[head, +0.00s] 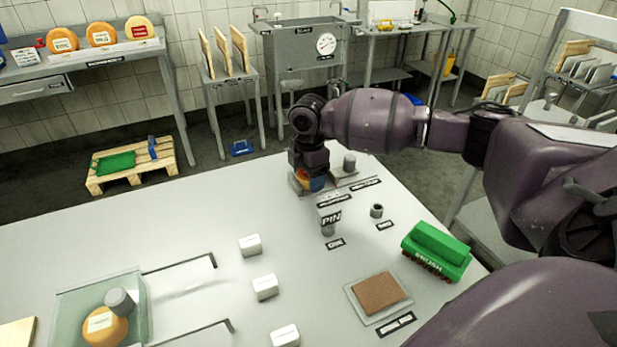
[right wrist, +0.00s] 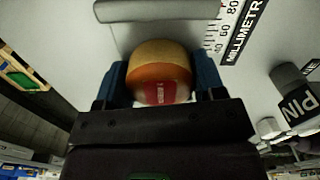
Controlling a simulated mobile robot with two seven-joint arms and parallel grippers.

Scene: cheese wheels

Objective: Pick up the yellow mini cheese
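The yellow mini cheese (right wrist: 160,68) is a small round wheel with a red label, between the blue fingers of my right gripper (right wrist: 161,80) in the right wrist view. Both fingers lie against its sides with no clear gap. In the head view my right gripper (head: 309,184) points down at the table's far edge, by a small plate with a grey block. Only a bit of orange and red shows there beside a blue finger. Whether the cheese is clear of the surface I cannot tell. My left gripper is not in view.
A grey bar (right wrist: 160,10) and a millimetre scale (right wrist: 236,32) lie close to the cheese. A PIN block (head: 329,221), a small grey cup (head: 376,211), a green brush (head: 436,250) and a brown pad (head: 380,293) stand nearer. Another cheese (head: 104,326) sits front left.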

